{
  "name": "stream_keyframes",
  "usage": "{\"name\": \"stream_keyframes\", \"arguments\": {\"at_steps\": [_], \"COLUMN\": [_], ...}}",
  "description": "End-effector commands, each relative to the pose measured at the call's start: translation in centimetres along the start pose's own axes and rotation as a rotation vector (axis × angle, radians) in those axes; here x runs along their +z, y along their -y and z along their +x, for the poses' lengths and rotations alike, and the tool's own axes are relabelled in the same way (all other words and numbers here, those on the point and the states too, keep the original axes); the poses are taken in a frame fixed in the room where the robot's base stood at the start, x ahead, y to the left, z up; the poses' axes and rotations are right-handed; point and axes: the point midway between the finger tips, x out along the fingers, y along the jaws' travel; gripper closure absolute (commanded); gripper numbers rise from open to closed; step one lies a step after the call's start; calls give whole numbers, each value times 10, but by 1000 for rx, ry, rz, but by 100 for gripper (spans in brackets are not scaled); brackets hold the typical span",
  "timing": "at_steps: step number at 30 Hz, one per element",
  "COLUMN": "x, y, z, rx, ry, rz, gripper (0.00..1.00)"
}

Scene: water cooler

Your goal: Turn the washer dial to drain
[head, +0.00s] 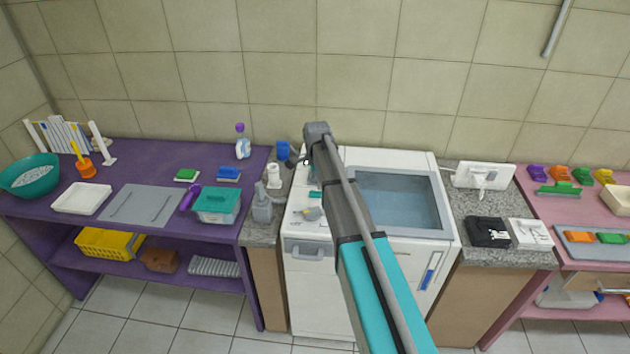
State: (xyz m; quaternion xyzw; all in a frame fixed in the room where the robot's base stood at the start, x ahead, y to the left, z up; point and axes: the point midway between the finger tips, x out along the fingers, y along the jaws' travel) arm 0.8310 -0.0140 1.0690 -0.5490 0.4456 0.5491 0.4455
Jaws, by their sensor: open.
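The washer (320,318) is a white top-loading machine in the middle of the head view, with a grey-framed window (398,200) on top. On the left of its top is a narrow panel with a small grey knob (312,213) that looks like the dial; its pointer setting is too small to read. A teal mark shows just behind the knob. My arm crosses the washer top and covers part of the panel's right side. My gripper (298,160) is small and dark at the back left of the washer, behind the knob and apart from it. It is open and appears empty.
A grey pump bottle (262,204) and a white bottle (273,175) stand on the stone counter left of the washer. A purple table (140,160) with a teal box (217,206) is farther left. A white device (484,175) and black box (488,232) stand right.

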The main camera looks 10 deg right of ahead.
Motion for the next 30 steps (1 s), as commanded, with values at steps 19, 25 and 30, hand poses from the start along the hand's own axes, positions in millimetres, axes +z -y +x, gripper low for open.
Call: {"name": "stream_keyframes", "arguments": {"at_steps": [19,25,30], "x": [1,1,1], "y": [0,0,0], "z": [39,54,68], "rx": [0,0,0], "ry": [0,0,0], "rz": [-2,-2,-3], "gripper": [29,29,29]}}
